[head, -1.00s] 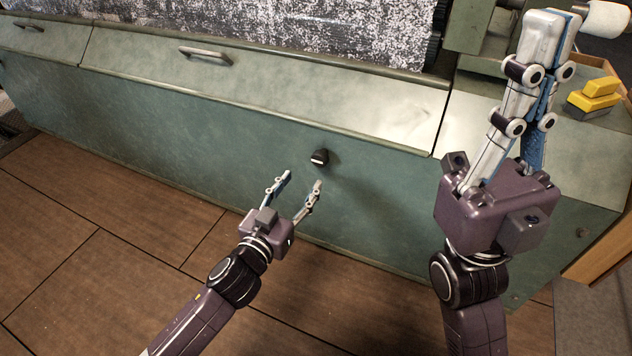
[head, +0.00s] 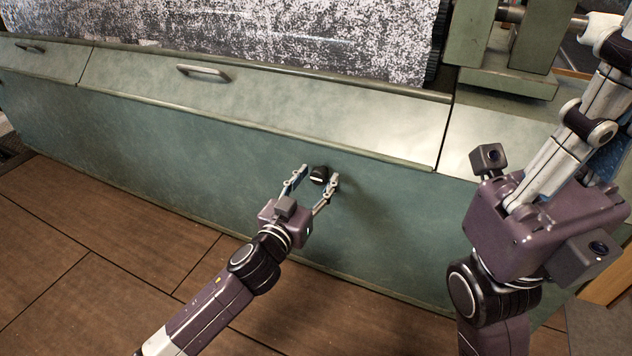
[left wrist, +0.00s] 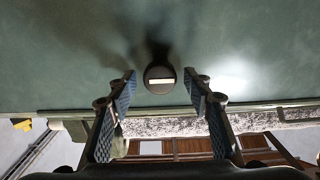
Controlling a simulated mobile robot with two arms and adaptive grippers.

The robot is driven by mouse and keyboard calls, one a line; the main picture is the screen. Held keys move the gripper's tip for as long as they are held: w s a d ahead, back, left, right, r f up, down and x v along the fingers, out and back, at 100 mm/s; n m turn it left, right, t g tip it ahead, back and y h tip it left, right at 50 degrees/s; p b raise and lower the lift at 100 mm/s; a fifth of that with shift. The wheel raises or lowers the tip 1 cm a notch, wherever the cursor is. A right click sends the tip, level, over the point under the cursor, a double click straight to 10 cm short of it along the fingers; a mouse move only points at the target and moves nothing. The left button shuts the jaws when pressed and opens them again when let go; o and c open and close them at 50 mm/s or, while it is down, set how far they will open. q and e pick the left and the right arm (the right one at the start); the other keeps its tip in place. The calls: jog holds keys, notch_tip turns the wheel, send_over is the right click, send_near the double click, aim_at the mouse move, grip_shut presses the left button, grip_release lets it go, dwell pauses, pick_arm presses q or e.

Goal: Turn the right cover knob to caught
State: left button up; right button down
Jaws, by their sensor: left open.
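The right cover knob (head: 319,174) is a small black round knob with a pale bar mark, on the green front panel below the sloping cover (head: 270,100). In the left wrist view the knob (left wrist: 159,79) faces me, and its pale bar lies level across the picture. My left gripper (head: 318,176) is open, with one fingertip on each side of the knob. In the left wrist view a gap shows between the knob and each finger of my left gripper (left wrist: 161,88). My right gripper (head: 600,100) is raised at the right, partly cut off by the picture's edge.
A metal handle (head: 204,73) sits on the sloping cover, left of the knob. A speckled grey-white surface (head: 300,40) rises behind the cover. The panel around the knob is bare. The brown tiled floor (head: 70,240) in front is clear.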

pick_arm(q)
jog(key=c, duration=1.1)
